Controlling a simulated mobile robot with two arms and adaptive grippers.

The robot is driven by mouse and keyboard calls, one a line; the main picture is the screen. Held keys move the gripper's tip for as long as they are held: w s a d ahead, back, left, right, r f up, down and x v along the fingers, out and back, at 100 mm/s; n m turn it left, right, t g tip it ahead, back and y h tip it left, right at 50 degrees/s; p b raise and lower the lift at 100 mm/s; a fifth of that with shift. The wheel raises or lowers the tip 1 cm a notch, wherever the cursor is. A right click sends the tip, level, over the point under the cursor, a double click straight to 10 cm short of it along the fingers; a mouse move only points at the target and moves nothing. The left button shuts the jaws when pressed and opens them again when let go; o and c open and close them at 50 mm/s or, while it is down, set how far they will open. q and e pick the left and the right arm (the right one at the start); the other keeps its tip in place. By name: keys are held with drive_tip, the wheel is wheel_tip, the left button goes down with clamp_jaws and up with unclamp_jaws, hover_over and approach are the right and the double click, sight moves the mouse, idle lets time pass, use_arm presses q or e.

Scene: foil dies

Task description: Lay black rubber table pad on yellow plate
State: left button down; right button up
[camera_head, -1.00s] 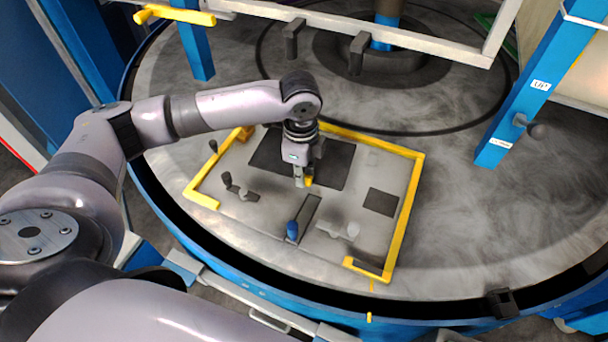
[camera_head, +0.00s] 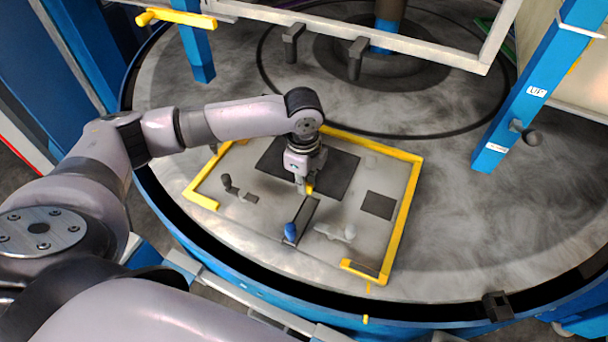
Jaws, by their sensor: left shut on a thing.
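A black rubber table pad (camera_head: 337,172), a flat dark sheet, is at the far middle of the yellow-edged plate (camera_head: 401,215). My left gripper (camera_head: 304,187) points down at the pad's near edge and is shut on it. A small yellow bit shows at its fingertips. The wrist hides part of the pad, and I cannot tell whether the pad touches the plate. My right gripper is not in view.
The plate lies on a large round grey table. A blue knob (camera_head: 291,231), a light knob (camera_head: 349,233), a dark lever (camera_head: 227,182) and a smaller dark square (camera_head: 379,205) are on the plate. A blue post (camera_head: 525,95) stands right.

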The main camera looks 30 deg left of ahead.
sight(304, 204)
use_arm(q)
drive_tip(key=shift+f+b, duration=0.4)
drive_tip(key=shift+f, duration=1.7)
drive_tip(key=shift+f+b, duration=0.5)
drive_tip(key=shift+f, duration=0.7)
drive_tip(key=c, duration=1.6)
unclamp_jaws()
drive_tip(key=shift+o, duration=0.2)
wheel_tip(304, 204, up, 12)
drive_tip(key=shift+s, duration=0.1)
